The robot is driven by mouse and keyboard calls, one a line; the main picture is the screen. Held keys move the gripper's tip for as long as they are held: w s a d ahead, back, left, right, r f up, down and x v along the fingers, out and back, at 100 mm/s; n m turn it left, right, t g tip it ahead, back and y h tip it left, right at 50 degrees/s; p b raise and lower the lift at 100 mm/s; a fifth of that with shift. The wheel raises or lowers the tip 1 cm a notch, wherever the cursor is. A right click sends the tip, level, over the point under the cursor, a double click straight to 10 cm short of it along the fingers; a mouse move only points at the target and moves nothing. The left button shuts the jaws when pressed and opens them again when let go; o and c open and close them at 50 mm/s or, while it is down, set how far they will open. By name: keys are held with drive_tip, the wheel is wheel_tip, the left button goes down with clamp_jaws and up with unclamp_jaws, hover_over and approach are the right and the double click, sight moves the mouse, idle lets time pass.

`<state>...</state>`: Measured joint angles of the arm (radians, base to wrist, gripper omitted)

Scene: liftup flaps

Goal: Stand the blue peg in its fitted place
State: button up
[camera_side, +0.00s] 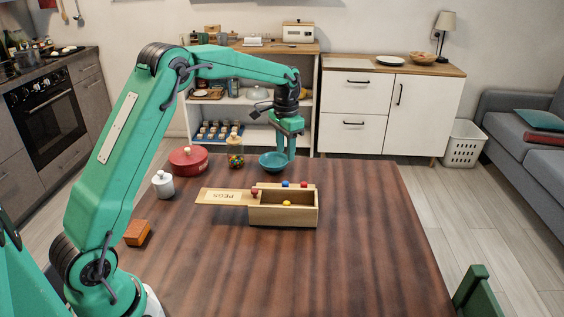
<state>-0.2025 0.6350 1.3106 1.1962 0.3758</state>
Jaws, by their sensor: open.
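A light wooden box (268,216) stands on the table, with a flat panel marked PEGS (221,196) reaching out from its left side. A blue peg's round top (285,184) shows at the box's back edge; its lower part is hidden, and I cannot tell whether it sits in or behind the box. A red top (304,185) shows to its right, another red one (254,190) at the back left corner, and a yellow one (287,203) inside the box. My gripper (285,157) points down above and behind the blue top, open and apart from it.
A teal bowl (269,163) is close beside my gripper. A candy jar (235,158), a red pot (188,160), a white lidded jar (162,184) and an orange-brown block (137,232) stand to the left. The table's right and front are clear.

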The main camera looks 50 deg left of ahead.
drive_tip(key=s+d+r+n+t, duration=0.1)
drive_tip(key=s+d+r, duration=0.2)
drive_tip(key=s+r, duration=0.35)
drive_tip(key=s+d+r+t, duration=0.2)
drive_tip(key=s+d+r, duration=0.2)
drive_tip(key=s+r, duration=0.3)
drive_tip(key=s+d+f+t, duration=0.1)
drive_tip(key=s+d, duration=0.1)
drive_tip(key=s, duration=0.7)
drive_tip(key=s+d+f+n+t, duration=0.1)
drive_tip(key=s+d+f, duration=0.1)
drive_tip(key=s, duration=0.7)
drive_tip(key=shift+f+t, duration=0.2)
drive_tip(key=shift+t, duration=0.1)
drive_tip(key=shift+s, duration=0.1)
